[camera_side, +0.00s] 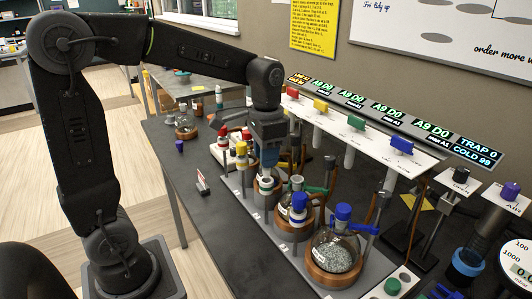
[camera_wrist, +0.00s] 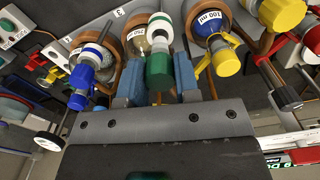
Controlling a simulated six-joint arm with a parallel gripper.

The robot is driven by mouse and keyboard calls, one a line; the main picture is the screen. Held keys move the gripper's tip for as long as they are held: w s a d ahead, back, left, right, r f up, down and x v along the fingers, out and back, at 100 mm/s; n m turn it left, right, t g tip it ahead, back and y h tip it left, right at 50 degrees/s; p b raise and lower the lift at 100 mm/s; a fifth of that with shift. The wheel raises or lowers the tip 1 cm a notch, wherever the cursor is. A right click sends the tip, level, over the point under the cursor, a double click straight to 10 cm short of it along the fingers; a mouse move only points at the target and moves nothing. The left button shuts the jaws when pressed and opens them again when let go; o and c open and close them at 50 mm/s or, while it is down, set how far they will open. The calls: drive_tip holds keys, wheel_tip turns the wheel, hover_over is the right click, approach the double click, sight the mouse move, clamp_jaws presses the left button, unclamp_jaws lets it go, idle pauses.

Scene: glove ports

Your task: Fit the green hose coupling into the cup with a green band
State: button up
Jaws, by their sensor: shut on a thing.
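My gripper (camera_side: 268,158) points down over the middle of the row of copper-ringed flasks in the side view. In the wrist view its two blue fingers (camera_wrist: 158,78) are shut on the green hose coupling (camera_wrist: 158,68), a dark green cylinder between them. In the side view the fingers hide the coupling, and a white-rimmed vessel (camera_side: 266,183) stands directly below.
Blue-capped flasks (camera_side: 343,212) stand at the front right, with brown posts behind. Red and yellow-topped bottles (camera_side: 242,150) stand left of my gripper. In the wrist view a blue-valved flask (camera_wrist: 85,72) and a yellow-valved flask (camera_wrist: 222,50) flank the fingers closely.

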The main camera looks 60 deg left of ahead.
drive_tip(key=shift+f, duration=1.75)
drive_tip(key=o, duration=1)
drive_tip(key=shift+c, duration=0.2)
wheel_tip(320, 180, up, 14)
drive_tip(key=shift+f, duration=0.1)
